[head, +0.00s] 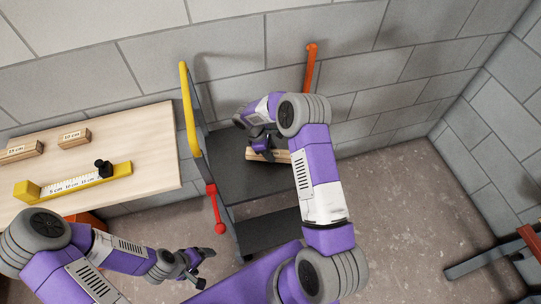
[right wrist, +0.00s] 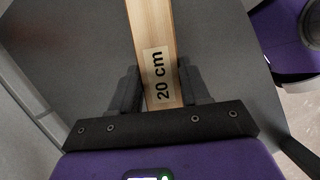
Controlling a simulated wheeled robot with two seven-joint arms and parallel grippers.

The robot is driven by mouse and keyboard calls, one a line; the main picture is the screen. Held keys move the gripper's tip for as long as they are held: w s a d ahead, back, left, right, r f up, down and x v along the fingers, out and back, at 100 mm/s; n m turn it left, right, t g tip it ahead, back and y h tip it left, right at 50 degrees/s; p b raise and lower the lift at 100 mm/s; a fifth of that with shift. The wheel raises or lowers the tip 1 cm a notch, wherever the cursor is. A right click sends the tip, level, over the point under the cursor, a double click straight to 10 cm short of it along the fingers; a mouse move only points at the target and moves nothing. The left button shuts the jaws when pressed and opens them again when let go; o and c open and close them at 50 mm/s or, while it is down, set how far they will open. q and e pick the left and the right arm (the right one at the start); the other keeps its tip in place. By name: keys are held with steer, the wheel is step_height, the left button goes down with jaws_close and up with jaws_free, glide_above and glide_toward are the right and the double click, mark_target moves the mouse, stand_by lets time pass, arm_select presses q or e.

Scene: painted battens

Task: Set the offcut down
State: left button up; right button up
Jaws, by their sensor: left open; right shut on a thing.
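The offcut (head: 282,156) is a pale wooden batten. In the right wrist view the offcut (right wrist: 155,35) carries a label reading "20 cm". My right gripper (right wrist: 160,88) is shut on it, one finger on each side of the label. In the head view the right gripper (head: 262,146) is over the dark upper shelf of a cart (head: 240,185); I cannot tell whether the offcut touches the shelf. My left gripper (head: 197,268) is open and empty, low over the floor in front of the table.
A wooden table (head: 120,140) at left bears two labelled blocks, one a 10 cm block (head: 74,138), and a yellow measuring gauge (head: 75,182). The cart has a yellow post (head: 187,110), an orange post (head: 310,68) and a red lever (head: 215,205). Grey block walls stand behind.

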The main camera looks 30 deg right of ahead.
step_height(320, 180, down, 2)
steer(key=shift+f, duration=0.25)
steer(key=shift+r, duration=0.1)
steer(key=o, duration=1.3)
steer(key=p+v, duration=0.2)
steer(key=v, duration=1)
